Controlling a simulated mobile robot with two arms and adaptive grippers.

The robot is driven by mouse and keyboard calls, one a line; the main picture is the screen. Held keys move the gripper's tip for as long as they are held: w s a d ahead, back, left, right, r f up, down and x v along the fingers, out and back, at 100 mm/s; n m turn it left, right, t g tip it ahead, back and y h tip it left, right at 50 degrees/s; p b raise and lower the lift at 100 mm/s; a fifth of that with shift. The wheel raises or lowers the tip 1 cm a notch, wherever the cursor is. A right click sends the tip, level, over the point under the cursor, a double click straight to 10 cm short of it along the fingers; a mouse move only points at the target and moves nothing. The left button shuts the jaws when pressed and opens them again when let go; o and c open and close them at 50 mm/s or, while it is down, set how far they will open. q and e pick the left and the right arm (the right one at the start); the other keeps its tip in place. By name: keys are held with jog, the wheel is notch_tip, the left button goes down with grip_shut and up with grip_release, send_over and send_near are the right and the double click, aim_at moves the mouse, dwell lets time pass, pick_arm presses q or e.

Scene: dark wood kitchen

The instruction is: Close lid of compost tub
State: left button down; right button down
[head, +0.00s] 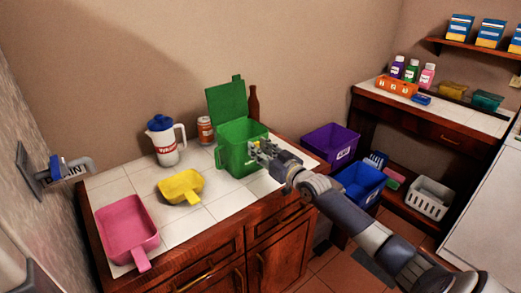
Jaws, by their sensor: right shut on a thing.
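The green compost tub (236,159) stands on the white tiled counter. Its green lid (228,101) is up, tilted back above the tub's rear edge, so the tub is open. My right gripper (259,150) is at the tub's right front side, below the rim, and is shut on the tub; its fingertips are small in view, so the exact spot held is hard to tell. The lid is apart from the gripper.
A yellow scoop (181,186), a pink dustpan (127,228) and a white jug (167,144) stand left of the tub. An orange-labelled can (205,130) and a brown bottle (254,103) are behind it. Purple (331,142) and blue (359,183) bins are at right.

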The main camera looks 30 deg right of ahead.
dwell(0.3)
jog(key=c, duration=1.2)
grip_release()
jog(key=shift+w, duration=0.1)
jog(key=s, duration=1.2)
jog(key=shift+d, duration=0.35)
